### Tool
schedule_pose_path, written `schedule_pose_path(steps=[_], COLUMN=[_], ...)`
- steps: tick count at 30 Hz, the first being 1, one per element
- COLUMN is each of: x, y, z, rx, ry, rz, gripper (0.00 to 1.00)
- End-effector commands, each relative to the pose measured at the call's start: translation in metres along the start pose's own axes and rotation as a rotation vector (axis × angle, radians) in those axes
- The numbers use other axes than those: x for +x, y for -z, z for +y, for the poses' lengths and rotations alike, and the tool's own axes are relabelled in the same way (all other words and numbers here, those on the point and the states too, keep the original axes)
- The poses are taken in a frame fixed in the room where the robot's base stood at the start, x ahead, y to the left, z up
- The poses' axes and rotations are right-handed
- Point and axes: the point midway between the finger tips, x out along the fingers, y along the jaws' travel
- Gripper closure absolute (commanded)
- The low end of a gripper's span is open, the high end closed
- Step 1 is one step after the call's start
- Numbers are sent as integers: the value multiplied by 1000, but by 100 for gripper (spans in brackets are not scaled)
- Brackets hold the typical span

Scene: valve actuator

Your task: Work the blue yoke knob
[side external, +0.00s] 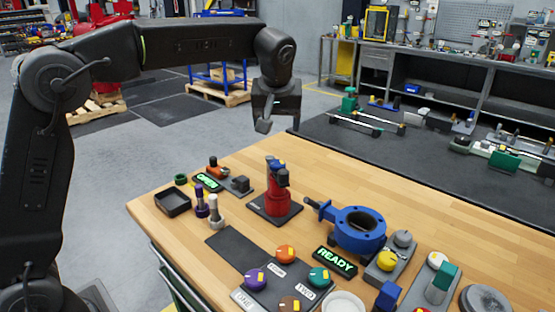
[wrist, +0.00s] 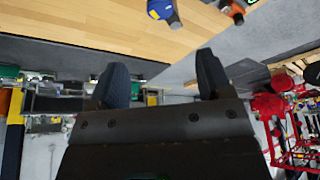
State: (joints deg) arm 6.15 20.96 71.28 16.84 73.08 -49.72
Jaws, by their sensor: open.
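A red post-like actuator (side external: 276,203) stands on a dark square plate on the wooden table. A dark blue knob with yellow marks (side external: 277,166) is on its top and appears to be the blue yoke knob. In the wrist view a blue and yellow piece (wrist: 160,9), probably the same knob, shows at the top edge, partly cut off. My gripper (side external: 279,124) hangs in the air above and behind the actuator, apart from it. Its two fingers (wrist: 161,76) are spread with nothing between them.
A blue flanged valve (side external: 360,230) stands right of the actuator. A lit READY sign (side external: 335,262) and a panel of coloured knobs (side external: 285,254) are at the front. A black tray (side external: 173,203), small posts (side external: 214,210) and a lit green sign (side external: 207,182) are at left.

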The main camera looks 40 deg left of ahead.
Motion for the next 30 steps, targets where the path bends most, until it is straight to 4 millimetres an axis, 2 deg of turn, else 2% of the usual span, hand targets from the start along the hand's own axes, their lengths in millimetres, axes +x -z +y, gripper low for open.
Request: schedule_pose_path(steps=[5,21,25,30], x=[13,115,129,138], y=[-2,-1,-1,-1], z=[-1,-1,0,0], rx=[-8,-7,-6,-6], ry=[1,1,0,-1], rz=[7,4,6,6], gripper=[28,28,28,28])
